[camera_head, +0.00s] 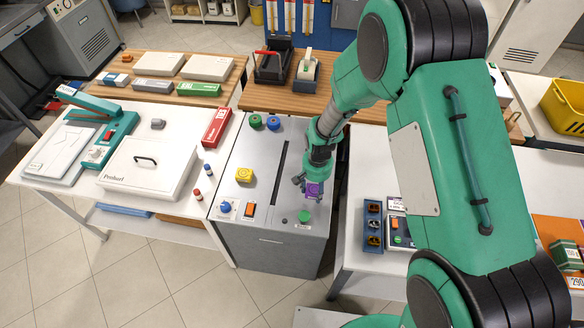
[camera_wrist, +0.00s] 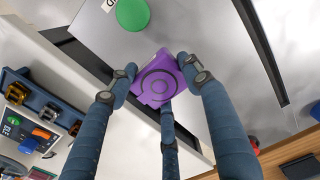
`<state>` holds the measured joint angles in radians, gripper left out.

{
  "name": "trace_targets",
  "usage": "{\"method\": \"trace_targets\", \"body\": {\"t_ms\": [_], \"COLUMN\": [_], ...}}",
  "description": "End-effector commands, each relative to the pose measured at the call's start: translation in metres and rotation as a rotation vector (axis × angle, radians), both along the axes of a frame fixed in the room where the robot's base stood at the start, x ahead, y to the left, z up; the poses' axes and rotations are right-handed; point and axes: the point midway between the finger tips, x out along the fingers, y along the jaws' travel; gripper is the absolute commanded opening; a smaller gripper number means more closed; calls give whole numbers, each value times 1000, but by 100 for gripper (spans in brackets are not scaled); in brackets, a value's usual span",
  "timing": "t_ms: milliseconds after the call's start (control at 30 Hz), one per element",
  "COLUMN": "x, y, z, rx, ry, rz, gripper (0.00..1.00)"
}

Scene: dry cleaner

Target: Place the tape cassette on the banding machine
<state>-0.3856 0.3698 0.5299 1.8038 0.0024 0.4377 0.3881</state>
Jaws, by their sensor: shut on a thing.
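A purple tape cassette (camera_head: 315,190) is in my gripper (camera_head: 309,186), over the right edge of the grey banding machine (camera_head: 262,215). In the wrist view my gripper's fingers (camera_wrist: 159,76) close around the purple cassette (camera_wrist: 156,80), which has ring marks on its face. The machine's grey top (camera_wrist: 200,30) lies beyond it, with a green button (camera_wrist: 132,14) near the cassette. I cannot tell whether the cassette touches the machine. A long dark slot (camera_head: 280,172) runs along the machine top.
A blue rack (camera_head: 373,225) stands on the white table to the right.

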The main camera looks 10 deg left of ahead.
Motion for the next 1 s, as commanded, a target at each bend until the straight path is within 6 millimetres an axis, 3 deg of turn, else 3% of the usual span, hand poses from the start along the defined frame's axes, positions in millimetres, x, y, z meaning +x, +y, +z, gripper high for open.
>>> {"method": "trace_targets", "body": {"t_ms": [800,1000], "x": [122,141], "y": [47,54], "z": [-13,-15], "rx": [0,0], "ry": [-1,0], "rz": [0,0], "gripper": [23,23]}}
